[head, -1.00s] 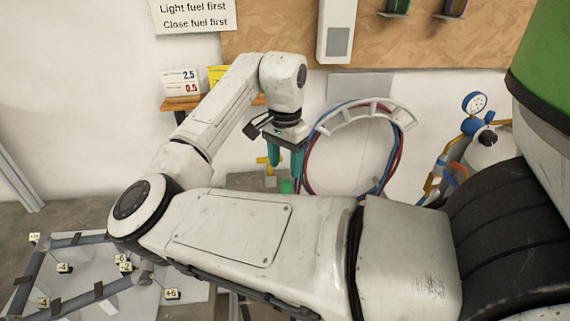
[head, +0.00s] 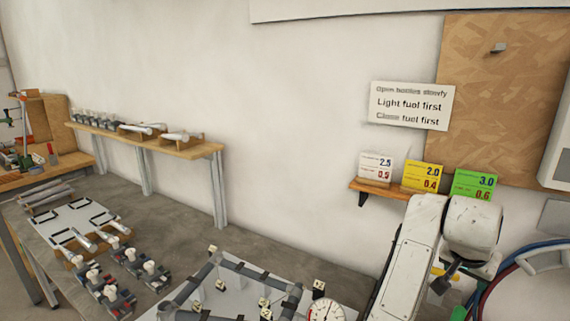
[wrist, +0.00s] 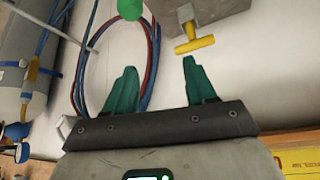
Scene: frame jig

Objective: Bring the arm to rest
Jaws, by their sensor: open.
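My gripper (wrist: 157,92) shows in the wrist view with its two green fingers apart and nothing between them. It hangs in the air in front of the white wall. In the head view my white arm is at the lower right, and the gripper's fingers are cut off or hidden there.
A red and blue hose coil (head: 510,272) hangs on the wall close to my arm. A small shelf (head: 385,190) with coloured cards is behind it. The jig frame (head: 235,285) with numbered tags lies below. A yellow-handled valve (wrist: 195,45) and a gas bottle (wrist: 25,50) show in the wrist view.

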